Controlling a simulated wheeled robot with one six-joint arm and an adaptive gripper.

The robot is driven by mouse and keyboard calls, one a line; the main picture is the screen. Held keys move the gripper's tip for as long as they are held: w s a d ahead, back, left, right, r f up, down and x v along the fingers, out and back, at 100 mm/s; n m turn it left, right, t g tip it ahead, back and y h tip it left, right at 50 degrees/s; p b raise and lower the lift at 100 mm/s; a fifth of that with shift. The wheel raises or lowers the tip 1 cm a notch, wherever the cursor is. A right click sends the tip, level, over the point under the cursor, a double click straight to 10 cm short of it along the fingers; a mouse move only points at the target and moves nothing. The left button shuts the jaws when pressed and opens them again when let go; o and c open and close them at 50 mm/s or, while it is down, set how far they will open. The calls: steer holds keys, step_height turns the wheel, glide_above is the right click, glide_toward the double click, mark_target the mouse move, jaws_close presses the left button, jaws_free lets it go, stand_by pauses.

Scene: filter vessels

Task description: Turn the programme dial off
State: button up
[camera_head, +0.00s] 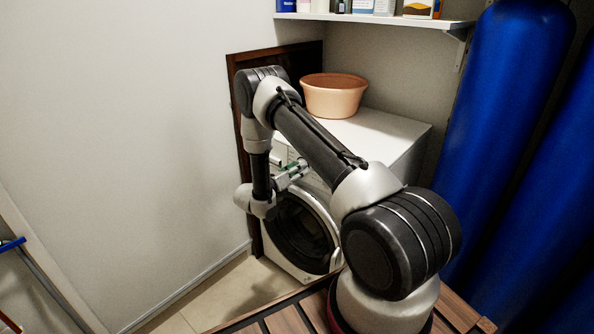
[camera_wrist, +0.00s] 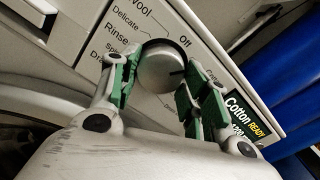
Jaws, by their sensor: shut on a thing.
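The programme dial (camera_wrist: 158,72) is a round grey knob on the washing machine's light panel. Printed words ring it, with "Off" at its upper right, "Wool", "Delicate" and "Rinse" to its left and "Cotton" to its lower right. A short dark mark shows on the right side of the knob, below "Off". My gripper (camera_wrist: 160,85) has its green-padded fingers on either side of the knob and is shut on it. In the head view my gripper (camera_head: 288,175) is at the panel of the washing machine (camera_head: 385,145) and the dial cannot be made out.
The round dark door (camera_head: 300,232) is below the panel. A terracotta-coloured basin (camera_head: 333,97) stands on the machine. Tall blue cylinders (camera_head: 515,90) stand at the right and a shelf (camera_head: 375,19) with containers hangs above. Floor (camera_head: 235,290) shows clear at the left front.

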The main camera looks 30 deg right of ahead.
steer(key=n, duration=0.6)
steer(key=shift+n, duration=0.3)
stand_by(0.5)
steer(key=o, duration=1)
steer(key=v, duration=1.2)
steer(key=shift+r, duration=0.1)
